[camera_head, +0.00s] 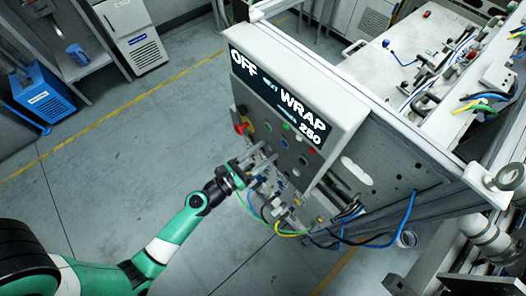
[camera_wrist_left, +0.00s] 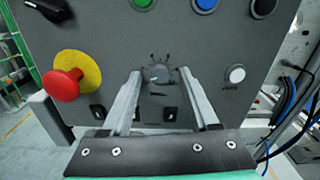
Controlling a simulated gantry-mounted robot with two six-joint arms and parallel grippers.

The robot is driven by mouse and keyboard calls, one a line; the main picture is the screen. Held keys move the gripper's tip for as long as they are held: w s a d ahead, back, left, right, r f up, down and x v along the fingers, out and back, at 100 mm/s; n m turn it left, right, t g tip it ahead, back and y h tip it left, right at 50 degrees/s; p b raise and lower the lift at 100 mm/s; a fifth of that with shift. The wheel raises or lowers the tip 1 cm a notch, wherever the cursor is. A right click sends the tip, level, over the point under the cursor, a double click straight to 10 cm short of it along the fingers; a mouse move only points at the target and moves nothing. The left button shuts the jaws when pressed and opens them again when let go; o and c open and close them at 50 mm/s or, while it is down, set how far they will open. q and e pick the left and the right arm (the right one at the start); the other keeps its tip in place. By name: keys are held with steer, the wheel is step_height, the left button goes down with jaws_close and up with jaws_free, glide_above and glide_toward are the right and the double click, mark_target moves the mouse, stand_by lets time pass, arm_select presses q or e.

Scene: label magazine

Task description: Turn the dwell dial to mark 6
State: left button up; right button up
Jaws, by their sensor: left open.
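The dwell dial (camera_wrist_left: 157,74) is a small grey round knob on the grey control panel (camera_wrist_left: 215,70), with tick marks fanned above it. Its pointer and the mark numbers are too small to read. My left gripper (camera_wrist_left: 159,75) is open, with one finger to each side of the dial in the left wrist view. I cannot tell whether the fingers touch it. In the head view my left gripper (camera_head: 258,157) is at the lower part of the panel front, and the dial cannot be made out there. My right gripper is not in view.
A red mushroom button (camera_wrist_left: 65,85) on a yellow disc is left of the dial. A white button (camera_wrist_left: 236,74) is to the right, green (camera_wrist_left: 142,3) and blue (camera_wrist_left: 205,4) buttons above. A display (camera_head: 280,95) reads OFF, WRAP, 250. Cables (camera_head: 290,232) hang below the panel.

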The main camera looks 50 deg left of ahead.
arm_select(q)
jaws_close()
steer(key=shift+m, duration=0.3)
